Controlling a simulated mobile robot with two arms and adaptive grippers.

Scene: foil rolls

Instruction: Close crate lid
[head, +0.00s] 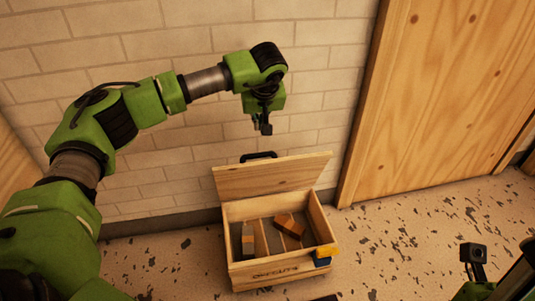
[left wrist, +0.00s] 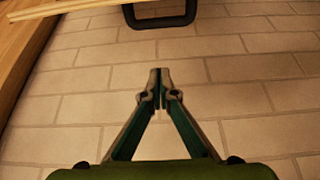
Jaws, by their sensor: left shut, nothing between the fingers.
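The wooden crate (head: 285,272) stands on the floor against the brick wall. Its lid (head: 270,177) is open, tilted up at the back, with a black handle (head: 258,155) on its upper edge. The handle also shows at the top of the left wrist view (left wrist: 160,14), apart from the fingers. My left gripper (head: 266,130) hangs in front of the wall, above the raised lid. In the left wrist view its fingertips (left wrist: 160,76) meet, with nothing between them. Part of my right arm shows at the lower right of the head view, but its fingers are hidden.
Inside the crate lie a brown and orange item (head: 290,226) and a grey and orange item (head: 248,240), beside thin dividers. A wooden door (head: 440,100) stands right; speckled floor around is clear.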

